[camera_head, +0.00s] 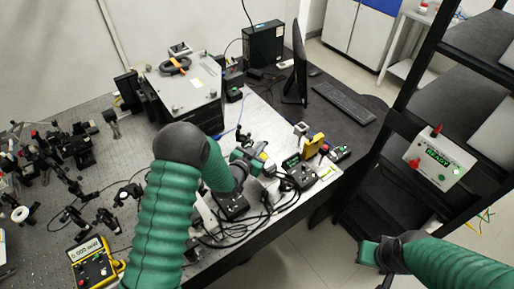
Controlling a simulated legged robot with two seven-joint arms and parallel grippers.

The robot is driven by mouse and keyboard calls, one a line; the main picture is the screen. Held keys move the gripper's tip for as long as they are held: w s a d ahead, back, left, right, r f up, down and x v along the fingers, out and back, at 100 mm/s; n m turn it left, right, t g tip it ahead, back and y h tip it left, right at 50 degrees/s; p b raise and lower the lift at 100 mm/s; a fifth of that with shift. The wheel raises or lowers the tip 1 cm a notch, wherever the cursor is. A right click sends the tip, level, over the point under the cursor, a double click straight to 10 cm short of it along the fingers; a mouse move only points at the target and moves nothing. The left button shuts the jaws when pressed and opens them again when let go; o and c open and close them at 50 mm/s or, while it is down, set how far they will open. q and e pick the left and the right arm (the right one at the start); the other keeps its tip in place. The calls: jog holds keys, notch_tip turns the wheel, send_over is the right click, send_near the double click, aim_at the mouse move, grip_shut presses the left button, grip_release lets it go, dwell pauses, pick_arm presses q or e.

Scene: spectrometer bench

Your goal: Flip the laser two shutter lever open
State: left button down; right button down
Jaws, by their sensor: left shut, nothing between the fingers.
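My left arm reaches in over the bench, its green-sleeved elbow bent in the middle of the view. My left gripper (256,160) is shut and empty, above the cluster of small control boxes near the bench's right edge. A black box (233,205) lies just below it, and another dark box (302,176) stands to its right. A yellow part (313,146) stands upright behind that box. I cannot make out which part is the laser two shutter lever; it is too small or hidden. My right gripper (370,252) is low at the right, off the bench; its fingers are unclear.
Optics mounts (75,148) crowd the bench's left side. A yellow-framed controller (91,265) sits at lower left. A large grey instrument (185,88) stands behind my elbow. Black cables (240,233) lie along the front edge. A white box reading READY (439,160) hangs on the black rack.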

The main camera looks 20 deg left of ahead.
pick_arm(q)
jog(key=shift+w+d+r+m+g+p, duration=0.35)
jog(key=shift+w+d+g, duration=0.1)
jog(key=shift+g, duration=0.25)
jog(key=shift+w+d+m+g+y, duration=0.25)
jog(key=shift+w+d+g+y, duration=0.15)
jog(key=shift+g+y, duration=0.25)
jog(key=shift+w+d+f+g+y+b, duration=0.25)
jog(key=shift+w+f+g+y+b, duration=0.15)
jog(key=shift+g, duration=0.35)
jog(key=shift+w+d+f+b, duration=0.25)
jog(key=shift+w+b, duration=0.1)
jog(key=shift+b, duration=0.2)
jog(key=shift+a+r, duration=0.1)
jog(key=shift+r, duration=0.1)
jog(key=shift+s+a+f, duration=0.35)
jog(key=shift+s+a, duration=0.1)
jog(key=shift+s, duration=0.15)
